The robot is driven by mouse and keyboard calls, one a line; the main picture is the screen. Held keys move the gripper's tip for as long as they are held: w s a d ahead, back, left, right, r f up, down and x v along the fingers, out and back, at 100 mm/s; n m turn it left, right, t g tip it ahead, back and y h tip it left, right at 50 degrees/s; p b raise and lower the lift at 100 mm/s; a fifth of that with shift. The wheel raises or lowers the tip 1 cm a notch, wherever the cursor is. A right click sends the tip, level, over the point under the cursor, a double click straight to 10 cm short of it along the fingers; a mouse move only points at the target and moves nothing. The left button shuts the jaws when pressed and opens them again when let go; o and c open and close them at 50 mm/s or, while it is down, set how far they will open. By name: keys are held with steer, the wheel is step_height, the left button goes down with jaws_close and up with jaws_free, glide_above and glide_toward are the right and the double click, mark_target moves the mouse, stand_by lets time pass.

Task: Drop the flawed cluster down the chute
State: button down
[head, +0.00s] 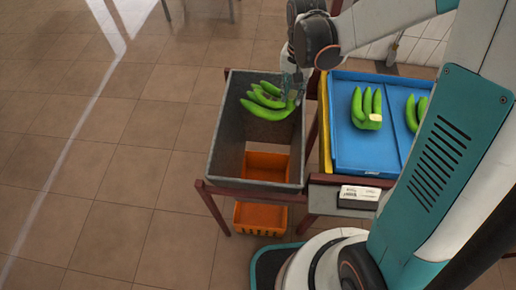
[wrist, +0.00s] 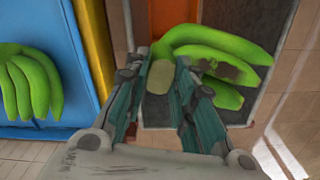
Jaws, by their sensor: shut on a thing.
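The flawed cluster (head: 264,107) is a hand of green bananas. In the wrist view the cluster (wrist: 215,45) shows dark brown patches on its fingers. My gripper (head: 292,86) is shut on its pale cut stem end, and the gripper (wrist: 160,78) also shows in the wrist view. The cluster hangs over the open top of the chute (head: 226,140), a grey box with dark red framing, near its far right side. I cannot tell how far it is above or inside the rim. Orange shows through the chute's open bottom.
An orange crate (head: 260,218) stands on the floor under the chute. Right of the chute, a blue tray (head: 346,153) holds a green cluster (head: 367,108), with another cluster (head: 421,110) farther right. A small white-topped block (head: 360,194) sits at the front. Tiled floor is free at left.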

mark_target(288, 105)
steer(key=shift+s+a+r+m, duration=0.2)
steer(key=shift+a+r+m, duration=0.2)
steer(key=shift+a, duration=0.05)
steer(key=shift+f, duration=0.15)
steer(key=shift+f+b, duration=1.85)
steer(key=shift+f, duration=1.05)
steer(key=c, duration=1.3)
jaws_free()
steer(key=shift+r, duration=0.1)
step_height(288, 105, up, 12)
steer(key=shift+s+f, duration=0.1)
steer(key=shift+s, duration=0.05)
